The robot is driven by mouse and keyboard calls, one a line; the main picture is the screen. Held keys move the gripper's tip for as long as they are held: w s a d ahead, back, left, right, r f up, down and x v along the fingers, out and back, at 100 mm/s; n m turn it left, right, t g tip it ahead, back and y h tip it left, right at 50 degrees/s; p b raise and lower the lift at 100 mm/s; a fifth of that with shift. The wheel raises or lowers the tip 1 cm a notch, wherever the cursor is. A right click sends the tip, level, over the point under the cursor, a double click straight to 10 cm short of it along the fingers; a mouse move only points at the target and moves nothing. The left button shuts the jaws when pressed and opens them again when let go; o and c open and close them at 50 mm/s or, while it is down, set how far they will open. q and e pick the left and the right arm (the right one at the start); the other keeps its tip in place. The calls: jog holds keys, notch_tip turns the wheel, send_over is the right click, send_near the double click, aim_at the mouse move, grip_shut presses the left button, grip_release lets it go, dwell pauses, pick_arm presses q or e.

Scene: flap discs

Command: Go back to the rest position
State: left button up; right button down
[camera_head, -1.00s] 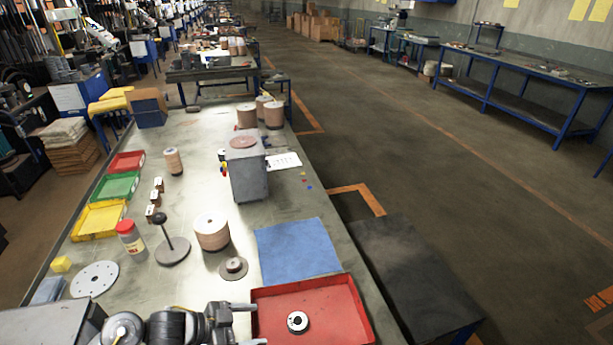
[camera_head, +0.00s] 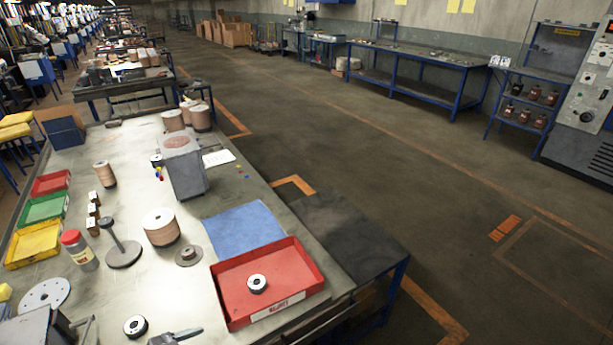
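A similar ring (camera_head: 135,326) lies on the workbench (camera_head: 190,290) to the left of the tray. My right gripper is not in view.
The floor beyond is open.

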pick_arm(q)
jog(key=shift+w+d+f+n+t+y, duration=0.2)
jog(key=shift+w+f+y, duration=0.1)
jog(key=shift+y, duration=0.15)
jog(key=shift+w+d+f+n+t+y, duration=0.1)
jog(key=shift+w+f+n+y, duration=0.15)
jog(key=shift+y, duration=0.2)
jog(key=shift+a+n+y, duration=0.1)
jog(key=shift+n+y, duration=0.15)
jog(key=shift+y, duration=0.15)
jog(key=shift+s+f+n+y, duration=0.1)
jog(key=shift+s+n+y, duration=0.25)
jog(key=shift+y, duration=0.25)
jog(key=s+n+g+y, duration=0.5)
jog(key=s+n, duration=0.1)
jog(key=s, duration=0.8)
notch_tip(320, 180, down, 30)
jog(key=s+g+b, duration=0.1)
jog(key=s+b, duration=0.1)
jog(key=b, duration=0.3)
jog(key=s+a+f+g+b, duration=0.1)
jog(key=s+f+b, duration=0.1)
jog(key=s+f, duration=0.6)
jog(key=s+a+f+b, duration=0.2)
jog(key=s+f, duration=0.6)
jog(key=f, duration=0.6)
jog(key=shift+s+a+g+b, duration=0.15)
jog(key=shift+s+g+b, duration=0.25)
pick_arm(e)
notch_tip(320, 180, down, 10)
